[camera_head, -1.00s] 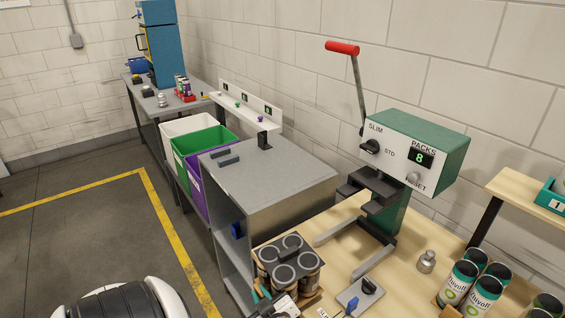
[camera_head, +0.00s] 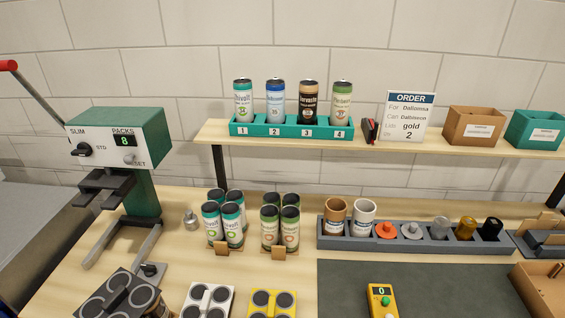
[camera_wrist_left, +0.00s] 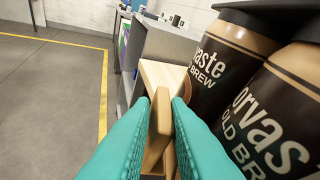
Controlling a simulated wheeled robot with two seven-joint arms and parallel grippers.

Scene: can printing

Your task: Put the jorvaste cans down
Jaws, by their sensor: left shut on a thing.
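The jorvaste cans (camera_head: 120,296) are a pack with a dark top piece and round grey can tops, cut off at the bottom left of the head view. In the left wrist view, two black-and-tan cans (camera_wrist_left: 265,115) labelled "…rvaste old brew" fill the right side. My left gripper (camera_wrist_left: 166,105) has teal fingers shut on a wooden tab (camera_wrist_left: 160,135) beside these cans. What lies under the pack is hidden. My right gripper is not in view.
A green press (camera_head: 130,160) reading 8 stands behind the pack. Two other can packs (camera_head: 224,222) (camera_head: 280,226), white and yellow four-ring pieces (camera_head: 208,299) (camera_head: 273,303), and a dark mat (camera_head: 440,285) lie to the right. A shelf (camera_head: 385,148) holds single cans and an order card (camera_head: 409,116).

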